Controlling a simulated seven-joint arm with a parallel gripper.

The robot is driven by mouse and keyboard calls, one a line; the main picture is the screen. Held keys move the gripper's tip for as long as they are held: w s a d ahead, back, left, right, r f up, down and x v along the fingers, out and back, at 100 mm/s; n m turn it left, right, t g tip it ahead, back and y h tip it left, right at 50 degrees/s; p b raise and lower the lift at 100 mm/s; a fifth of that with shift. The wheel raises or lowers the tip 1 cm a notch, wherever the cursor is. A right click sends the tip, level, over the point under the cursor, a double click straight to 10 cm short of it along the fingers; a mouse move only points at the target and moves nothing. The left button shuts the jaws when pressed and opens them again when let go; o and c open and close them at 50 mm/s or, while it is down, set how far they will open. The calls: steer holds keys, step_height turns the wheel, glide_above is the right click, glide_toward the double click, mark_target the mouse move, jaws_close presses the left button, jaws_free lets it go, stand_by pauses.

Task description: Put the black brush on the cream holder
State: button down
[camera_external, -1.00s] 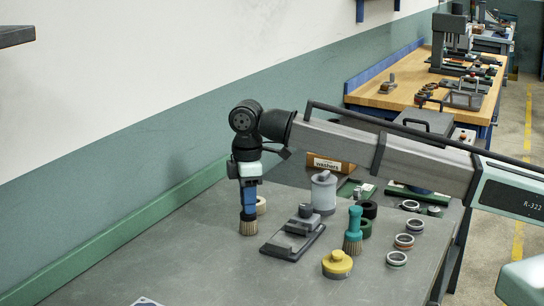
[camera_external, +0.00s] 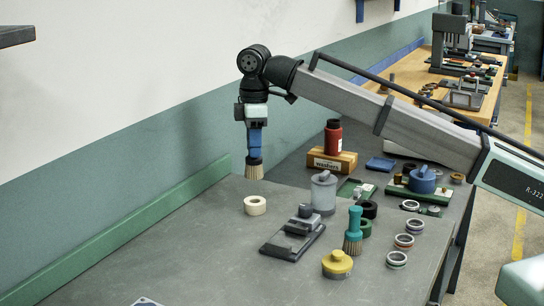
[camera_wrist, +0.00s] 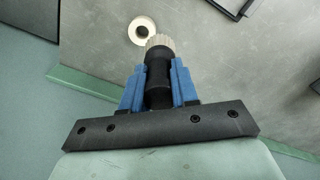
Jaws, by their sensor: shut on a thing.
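The black brush (camera_external: 254,161) has pale bristles pointing down and is held in my gripper (camera_external: 256,146) between its blue fingers. The brush hangs upright above the back left part of the grey table. In the wrist view the dark brush body (camera_wrist: 158,85) sits between the two blue fingers of my gripper (camera_wrist: 159,80). The cream holder (camera_external: 255,205) is a short ring on the table, below the brush in the picture and apart from it. The holder also shows in the wrist view (camera_wrist: 134,34), just beyond the bristles, with a dark centre.
A dark metal fixture (camera_external: 292,240), a grey canister (camera_external: 323,193), a teal brush (camera_external: 354,228) and a yellow knobbed piece (camera_external: 337,264) stand to the right. Several rings (camera_external: 404,241) lie farther right. A green rail (camera_external: 130,222) runs along the wall. The left tabletop is clear.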

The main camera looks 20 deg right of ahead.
steer(key=shift+m, duration=0.3)
steer(key=shift+w+d+f, duration=0.15)
steer(key=shift+w+f, duration=0.45)
steer(key=shift+f, duration=0.75)
steer(key=shift+w+d+f, duration=0.15)
steer(key=shift+w+f, duration=0.5)
steer(key=shift+f, duration=0.7)
steer(key=shift+w+d+f, duration=0.15)
steer(key=shift+w+f, duration=0.45)
steer(key=shift+f, duration=0.75)
steer(key=shift+f, duration=0.1)
steer(key=c, duration=0.9)
jaws_free()
steer(key=shift+o, duration=0.2)
step_height(320, 180, up, 12)
